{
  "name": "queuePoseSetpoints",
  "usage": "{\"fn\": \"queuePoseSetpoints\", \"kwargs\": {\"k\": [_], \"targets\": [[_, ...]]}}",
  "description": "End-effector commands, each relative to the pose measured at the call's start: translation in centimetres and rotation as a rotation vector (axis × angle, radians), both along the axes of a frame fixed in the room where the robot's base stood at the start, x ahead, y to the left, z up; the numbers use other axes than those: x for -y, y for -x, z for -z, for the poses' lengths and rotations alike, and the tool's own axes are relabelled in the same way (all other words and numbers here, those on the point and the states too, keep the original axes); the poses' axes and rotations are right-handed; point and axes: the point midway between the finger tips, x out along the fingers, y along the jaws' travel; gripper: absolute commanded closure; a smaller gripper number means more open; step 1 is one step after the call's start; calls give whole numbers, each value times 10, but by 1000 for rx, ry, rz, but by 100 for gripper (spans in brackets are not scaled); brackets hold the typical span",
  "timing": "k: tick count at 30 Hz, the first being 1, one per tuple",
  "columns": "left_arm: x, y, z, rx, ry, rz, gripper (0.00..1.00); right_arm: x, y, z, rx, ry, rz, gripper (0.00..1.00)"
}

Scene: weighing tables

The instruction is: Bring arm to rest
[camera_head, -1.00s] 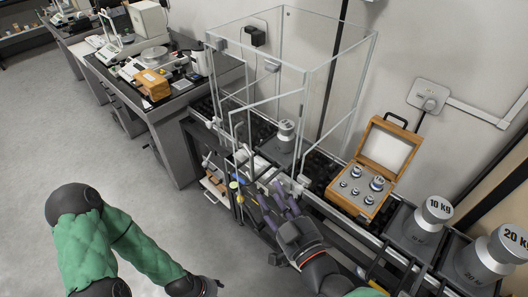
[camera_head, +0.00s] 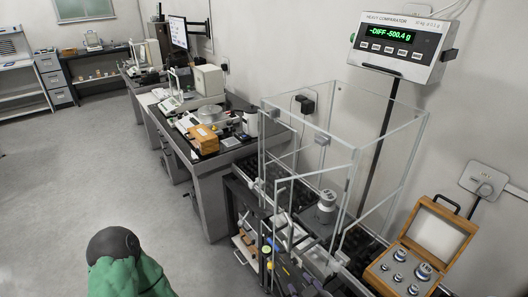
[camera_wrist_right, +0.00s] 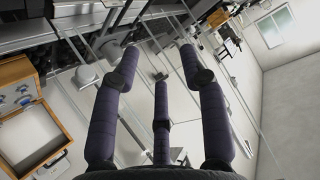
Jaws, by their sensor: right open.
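My right gripper shows clearly in the right wrist view (camera_wrist_right: 160,62), with its three dark purple fingers spread apart and nothing between them. Beyond the fingers are the thin frame edges of the glass case, which appears tilted in that view. In the head view at most the fingertips reach the bottom edge, below the glass case (camera_head: 352,155). My left arm's green sleeve and dark joint show at the bottom left of the head view; the left gripper is outside the frame.
A steel weight (camera_head: 327,200) stands inside the glass case. An open wooden weight box (camera_head: 438,232) is at its right. A comparator display (camera_head: 405,45) reads -DIFF -500.4 g. Instrument benches (camera_head: 213,165) run along the wall. The floor (camera_head: 80,180) at left is clear.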

Motion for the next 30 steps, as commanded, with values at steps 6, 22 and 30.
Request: {"fn": "queuePoseSetpoints", "kwargs": {"k": [6, 22, 30], "targets": [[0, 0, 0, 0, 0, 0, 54, 3, -3, 57, -188, -15, 18, 56], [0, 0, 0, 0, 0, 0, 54, 7, 29, 197, -631, -86, 80, 56], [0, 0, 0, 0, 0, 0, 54, 2, 68, 267, -857, -138, 119, 56]]}}
